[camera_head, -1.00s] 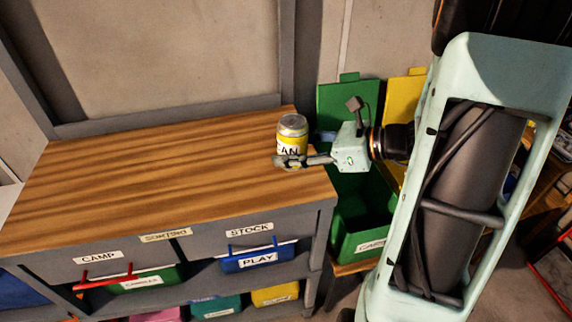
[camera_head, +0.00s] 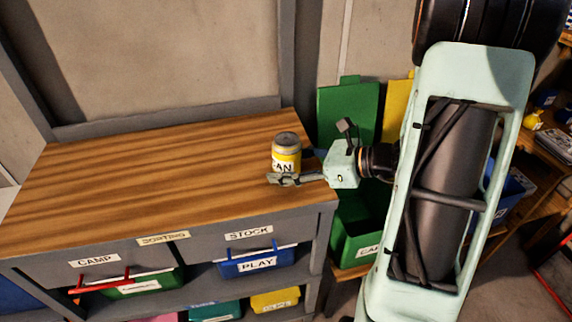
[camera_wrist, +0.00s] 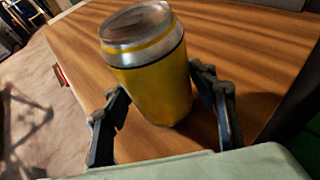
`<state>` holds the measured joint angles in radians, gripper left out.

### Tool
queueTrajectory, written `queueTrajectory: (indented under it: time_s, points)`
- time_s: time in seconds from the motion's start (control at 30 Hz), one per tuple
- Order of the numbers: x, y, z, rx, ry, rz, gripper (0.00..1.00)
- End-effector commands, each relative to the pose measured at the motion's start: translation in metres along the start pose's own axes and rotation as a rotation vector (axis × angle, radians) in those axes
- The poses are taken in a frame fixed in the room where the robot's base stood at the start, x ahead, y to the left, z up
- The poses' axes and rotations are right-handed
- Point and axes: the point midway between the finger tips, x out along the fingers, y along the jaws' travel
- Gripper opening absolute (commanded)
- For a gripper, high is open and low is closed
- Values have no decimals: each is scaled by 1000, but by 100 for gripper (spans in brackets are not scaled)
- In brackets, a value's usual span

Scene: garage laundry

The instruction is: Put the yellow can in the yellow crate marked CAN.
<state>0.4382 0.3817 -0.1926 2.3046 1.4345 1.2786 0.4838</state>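The yellow can (camera_head: 287,157), with a silver top and a label reading AN in view, is upright over the wooden bench top near its right end. My gripper (camera_head: 290,179) reaches it from the right. In the wrist view the can (camera_wrist: 155,80) sits between the two fingers of my gripper (camera_wrist: 160,95), which appear to touch its sides. Whether its base rests on the wood is unclear. A yellow bin (camera_head: 275,300) is on the lower shelf, its label too small to read. A yellow panel (camera_head: 396,108) stands behind my arm, mostly hidden; no CAN mark is readable on either.
The bench top (camera_head: 150,170) is otherwise clear. Below it are a green CAMP bin (camera_head: 150,285) with a red handle and a blue PLAY bin (camera_head: 255,262). A green bin (camera_head: 355,235) with its raised lid (camera_head: 347,110) stands just right of the bench.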

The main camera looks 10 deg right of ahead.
Motion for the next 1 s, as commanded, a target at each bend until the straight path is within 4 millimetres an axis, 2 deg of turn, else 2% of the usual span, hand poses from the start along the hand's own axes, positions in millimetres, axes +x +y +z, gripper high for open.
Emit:
queueTrajectory:
  time_s: [0.43, 0.57, 0.8, 1.0]
  points:
    - [-2, 0, 6, -1, 0, 0, 63]
    - [-24, -2, 5, -1, 0, -5, 63]
    - [-77, -2, 4, 0, 0, -5, 63]
    - [-109, -1, 4, -1, 0, -2, 63]
